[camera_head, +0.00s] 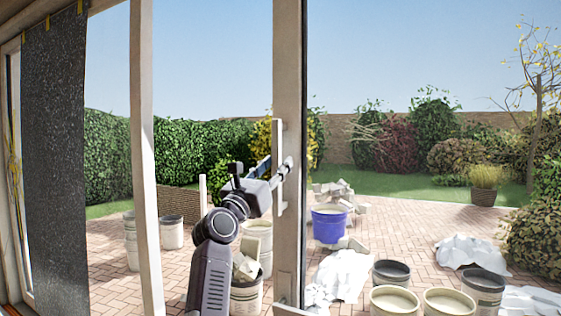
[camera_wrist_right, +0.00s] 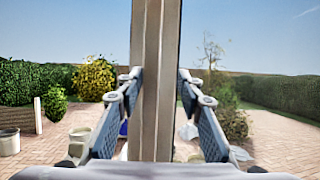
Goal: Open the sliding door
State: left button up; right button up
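The sliding door's pale upright frame (camera_head: 290,70) stands near the middle of the head view, with a white vertical bar handle (camera_head: 279,206) on it. I cannot tell how far the door is open. My right gripper (camera_head: 274,168) is at the handle's mid height. In the right wrist view its two blue-grey fingers (camera_wrist_right: 158,100) are spread apart, one each side of the upright (camera_wrist_right: 158,45). Sky shows beside the upright, and I see no clear grip on the handle. The handle's middle is partly hidden by the gripper. My left gripper is out of view.
A second upright (camera_head: 143,130) and a dark speckled sheet (camera_head: 55,160) stand to the left. Beyond lies a brick patio (camera_head: 415,220) with a blue bucket (camera_head: 329,226), several other buckets and crumpled white sheets (camera_head: 470,252). Hedges and a wall close the back.

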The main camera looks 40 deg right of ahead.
jog(key=v, duration=0.8)
jog(key=shift+s+a, duration=0.2)
jog(key=shift+a, duration=0.1)
